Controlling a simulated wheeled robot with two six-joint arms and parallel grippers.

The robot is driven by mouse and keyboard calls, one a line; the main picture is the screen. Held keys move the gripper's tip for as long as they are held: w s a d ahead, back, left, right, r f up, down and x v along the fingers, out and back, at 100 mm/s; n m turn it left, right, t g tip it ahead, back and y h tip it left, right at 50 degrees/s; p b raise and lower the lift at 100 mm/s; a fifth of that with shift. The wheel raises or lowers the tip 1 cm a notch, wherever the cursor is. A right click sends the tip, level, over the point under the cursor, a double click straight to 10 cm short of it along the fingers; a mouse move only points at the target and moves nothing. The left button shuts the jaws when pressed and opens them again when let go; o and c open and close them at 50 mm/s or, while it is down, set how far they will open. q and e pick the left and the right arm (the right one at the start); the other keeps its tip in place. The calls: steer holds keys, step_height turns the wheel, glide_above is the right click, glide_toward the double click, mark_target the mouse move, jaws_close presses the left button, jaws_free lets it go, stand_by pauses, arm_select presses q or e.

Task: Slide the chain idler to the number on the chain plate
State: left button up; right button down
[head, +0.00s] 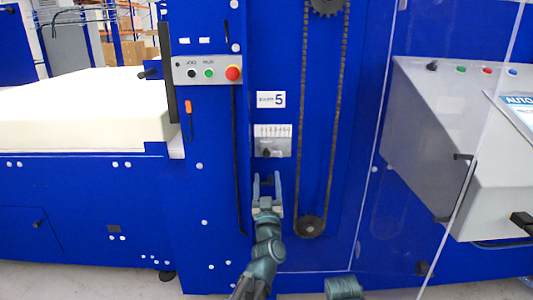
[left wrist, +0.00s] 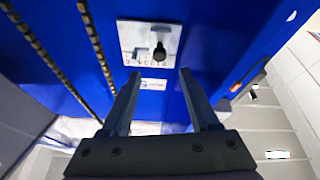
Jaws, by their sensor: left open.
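The chain plate (head: 271,99) is a small white label with a large 5 on the blue panel; it also shows, upside down, in the left wrist view (left wrist: 153,84). Below it is a pale scale plate (head: 281,149) with a row of small digits. The idler's black knob (head: 267,153) sticks out of this plate, left of its middle, under the low digits. In the left wrist view the knob (left wrist: 159,50) stands beyond my fingertips. My left gripper (head: 267,183) is open and empty, just below the knob and apart from it.
A chain loop (head: 304,120) hangs right of the plates, with a lower sprocket (head: 311,226). A clear guard panel (head: 450,150) stands further right. A control box (head: 208,71) with a red button is at upper left. A foam block (head: 80,110) lies left.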

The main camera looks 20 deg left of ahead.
mark_target(267, 156)
arm_select(q)
steer(key=p+x, duration=0.3)
steer(key=x, duration=0.7)
steer(key=shift+w+r, duration=0.2)
steer(key=shift+w, duration=0.15)
jaws_close()
stand_by(0.9)
